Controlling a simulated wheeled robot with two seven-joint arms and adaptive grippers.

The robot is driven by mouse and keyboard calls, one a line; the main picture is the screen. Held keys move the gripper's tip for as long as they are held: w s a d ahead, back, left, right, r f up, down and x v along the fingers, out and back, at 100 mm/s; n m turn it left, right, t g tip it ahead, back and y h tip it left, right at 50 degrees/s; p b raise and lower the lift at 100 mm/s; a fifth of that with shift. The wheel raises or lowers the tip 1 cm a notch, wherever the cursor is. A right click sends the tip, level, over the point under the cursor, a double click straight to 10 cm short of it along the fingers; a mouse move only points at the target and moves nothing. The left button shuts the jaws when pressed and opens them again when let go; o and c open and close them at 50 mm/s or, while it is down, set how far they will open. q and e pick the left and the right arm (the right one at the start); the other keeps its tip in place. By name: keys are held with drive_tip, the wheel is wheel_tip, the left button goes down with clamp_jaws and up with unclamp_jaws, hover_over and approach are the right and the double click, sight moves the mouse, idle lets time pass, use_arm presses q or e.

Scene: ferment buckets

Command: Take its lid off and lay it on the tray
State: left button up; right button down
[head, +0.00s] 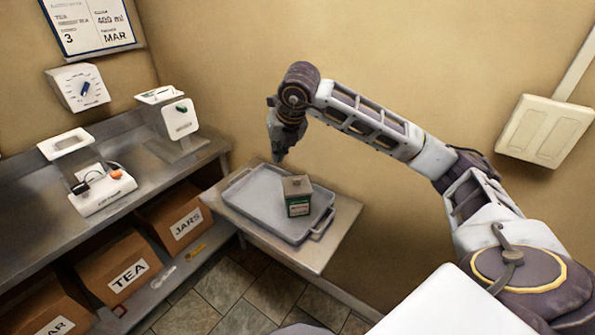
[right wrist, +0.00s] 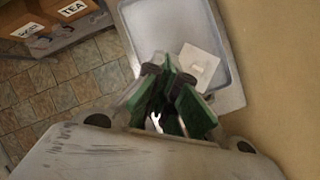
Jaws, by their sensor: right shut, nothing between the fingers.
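A small green tin (head: 298,206) with a label stands upright on the grey tray (head: 246,197), right of its middle. Its square grey-brown lid (head: 296,183) with a small knob sits on top. In the right wrist view the lid shows from above as a pale square (right wrist: 206,61), partly behind my fingers. My right gripper (head: 278,157) is shut and empty, above the tray's back edge, left of the tin and apart from it. Its green-padded fingers (right wrist: 167,80) show in the right wrist view. My left gripper is in neither view.
The tray lies on a small metal side table (head: 342,215) against the wall. Left is a metal counter (head: 30,190) with white devices, a scale (head: 103,190) among them. Cardboard boxes (head: 128,268) sit on the shelf below. The tray's left part is bare.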

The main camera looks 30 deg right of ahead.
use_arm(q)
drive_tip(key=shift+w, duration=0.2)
use_arm(e)
drive_tip(key=w+d+f+n, duration=0.1)
drive_tip(key=d+n, duration=0.2)
drive_tip(key=n, duration=0.8)
drive_tip(key=w+d+f+n+g+h, duration=0.1)
drive_tip(key=w+d+n, duration=0.1)
drive_tip(key=n, duration=1)
drive_tip(key=w+d+f+n, duration=0.2)
drive_tip(key=d+n, duration=0.2)
drive_tip(key=n, duration=0.7)
drive_tip(key=shift+d+n+h, duration=0.3)
drive_tip(key=shift+n+h, duration=0.1)
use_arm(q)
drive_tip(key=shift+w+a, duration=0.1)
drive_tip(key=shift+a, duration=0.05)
use_arm(e)
drive_tip(key=shift+f, duration=0.1)
